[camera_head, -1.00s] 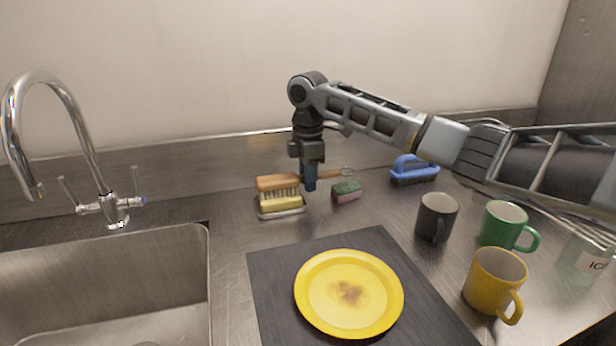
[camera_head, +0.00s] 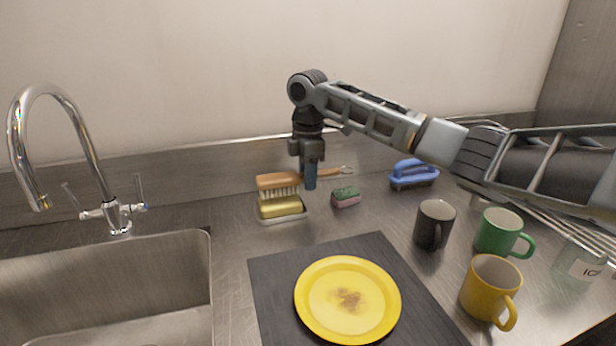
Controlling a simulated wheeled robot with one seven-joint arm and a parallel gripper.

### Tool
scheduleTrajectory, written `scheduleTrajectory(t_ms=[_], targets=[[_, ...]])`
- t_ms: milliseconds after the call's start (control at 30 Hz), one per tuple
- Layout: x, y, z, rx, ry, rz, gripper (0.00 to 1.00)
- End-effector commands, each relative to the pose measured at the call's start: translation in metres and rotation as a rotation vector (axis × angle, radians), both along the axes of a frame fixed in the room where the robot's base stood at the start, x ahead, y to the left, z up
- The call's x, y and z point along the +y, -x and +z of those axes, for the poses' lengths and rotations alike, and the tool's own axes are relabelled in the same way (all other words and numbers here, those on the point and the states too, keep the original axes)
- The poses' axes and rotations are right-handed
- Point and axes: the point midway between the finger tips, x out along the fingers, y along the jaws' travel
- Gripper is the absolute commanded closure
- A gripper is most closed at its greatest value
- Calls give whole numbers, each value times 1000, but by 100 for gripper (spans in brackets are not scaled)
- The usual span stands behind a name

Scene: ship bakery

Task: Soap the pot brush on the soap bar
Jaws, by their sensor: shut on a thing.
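The pot brush (camera_head: 277,181) has a wooden back and handle with pale bristles pointing down. My gripper (camera_head: 310,184) is shut on its handle, and the wire loop at the handle's end shows to the right. The yellow soap bar (camera_head: 281,207) lies in a shallow metal dish (camera_head: 283,220). The brush head is directly over the soap bar, with the bristle tips at or just above its top; I cannot tell whether they touch.
A green and pink sponge (camera_head: 345,197) lies right of my gripper, and a blue brush (camera_head: 413,175) farther right. Black (camera_head: 433,224), green (camera_head: 499,232) and yellow (camera_head: 490,287) mugs stand at right. A stained yellow plate (camera_head: 348,335) rests on a dark mat (camera_head: 268,288). The sink (camera_head: 208,270) is left.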

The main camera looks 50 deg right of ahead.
Motion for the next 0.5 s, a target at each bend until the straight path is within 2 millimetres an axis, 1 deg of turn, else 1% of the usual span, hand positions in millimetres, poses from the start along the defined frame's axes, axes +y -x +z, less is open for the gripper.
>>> scheduleTrajectory(t_ms=[33,500], targets=[[0,0,8,-1,-1,1,97],[0,0,42,-2,0,1,97]])
